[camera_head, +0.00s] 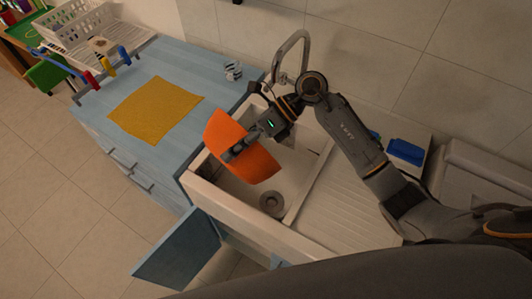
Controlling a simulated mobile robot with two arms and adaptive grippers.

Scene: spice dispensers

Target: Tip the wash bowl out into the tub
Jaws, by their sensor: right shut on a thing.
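An orange wash bowl (255,163) is tilted well over, above the left basin of the white sink. My right gripper (232,153) is shut on it, its fingers lying across the bowl. The sink basin, which looks like the tub (232,187), is under the bowl, with a round drain (271,203) showing on its floor. The bowl hides part of the basin, and I cannot tell whether anything is in the bowl. My left gripper is not in view.
The tap (291,45) curves up behind the basin, close to my right arm. A yellow cloth (155,110) and a small striped cup (233,70) are on the blue counter. A white dish rack (75,25) stands far left. A blue cabinet door (180,250) hangs open below.

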